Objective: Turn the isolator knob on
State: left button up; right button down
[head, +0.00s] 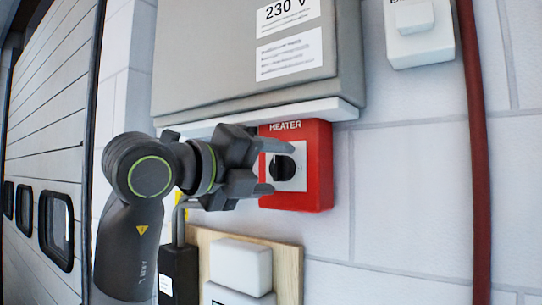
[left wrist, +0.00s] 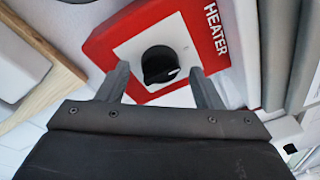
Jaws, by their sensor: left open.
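A red isolator box (head: 321,165) marked HEATER is on the wall, with a white plate and a black round knob (head: 286,167). The left wrist view shows the knob (left wrist: 159,64) from close up, with a white pointer mark on it. The plate shows no readable on or off marks. My left gripper (head: 268,167) is open in front of the box. Its two fingers (left wrist: 158,88) point at the plate, one on each side of the knob. I see a gap between the knob and each finger; whether the tips touch the plate I cannot tell. My right gripper is out of view.
A grey cabinet (head: 215,62) marked 230 V hangs right above the box, with a pale ledge (head: 335,109) along its bottom. A wooden board (head: 290,262) with white fittings is below. A dark red pipe (head: 476,160) runs down the right. Wall between is clear.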

pick_arm(q)
jog(key=shift+w+d, duration=0.15)
jog(key=shift+w, duration=0.05)
jog(key=c, duration=1)
jog(key=shift+o, duration=0.2)
